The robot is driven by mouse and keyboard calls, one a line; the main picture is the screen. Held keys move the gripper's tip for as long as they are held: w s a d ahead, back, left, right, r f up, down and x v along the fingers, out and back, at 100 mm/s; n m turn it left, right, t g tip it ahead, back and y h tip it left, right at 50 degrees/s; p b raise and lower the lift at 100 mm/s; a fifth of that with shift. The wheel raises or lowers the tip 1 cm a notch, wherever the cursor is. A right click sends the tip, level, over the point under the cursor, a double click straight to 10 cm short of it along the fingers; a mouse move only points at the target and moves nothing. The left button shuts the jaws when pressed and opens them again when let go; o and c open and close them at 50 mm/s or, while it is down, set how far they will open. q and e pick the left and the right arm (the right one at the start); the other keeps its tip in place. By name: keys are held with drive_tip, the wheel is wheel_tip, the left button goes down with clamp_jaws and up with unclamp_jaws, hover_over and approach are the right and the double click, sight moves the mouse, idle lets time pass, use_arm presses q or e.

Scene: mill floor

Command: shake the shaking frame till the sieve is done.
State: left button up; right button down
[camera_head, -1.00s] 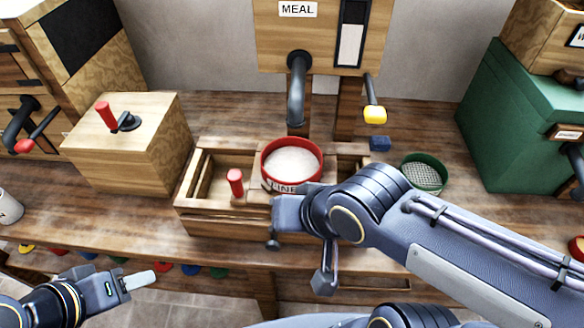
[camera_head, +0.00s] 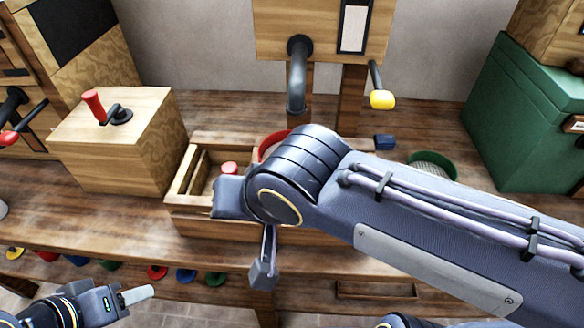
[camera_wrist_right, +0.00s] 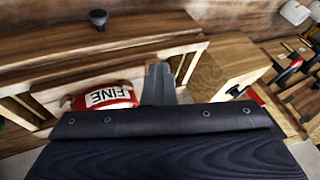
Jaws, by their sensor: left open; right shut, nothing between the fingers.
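The wooden shaking frame (camera_head: 183,183) stands on the bench. The red sieve (camera_head: 268,145) in it is mostly hidden behind my right arm in the head view. The right wrist view shows the sieve with its FINE label (camera_wrist_right: 103,97). Contact with the handle cannot be seen. My left gripper (camera_head: 138,294) is open and empty, low in front of the bench.
A wooden box with a red-handled crank (camera_head: 112,135) stands left of the frame. A spout (camera_head: 297,80) and yellow-knobbed lever (camera_head: 382,99) hang above. A green sieve (camera_head: 433,163), a blue block (camera_head: 385,142) and a green box (camera_head: 525,115) are on the right.

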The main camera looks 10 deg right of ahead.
drive_tip(key=w+a+b, duration=0.2)
drive_tip(key=a+b, duration=0.1)
drive_tip(key=a, duration=0.6)
drive_tip(key=shift+w, duration=0.4)
drive_tip(key=c, duration=1)
unclamp_jaws()
wheel_tip(320, 180, up, 9)
drive_tip(key=p, duration=0.7)
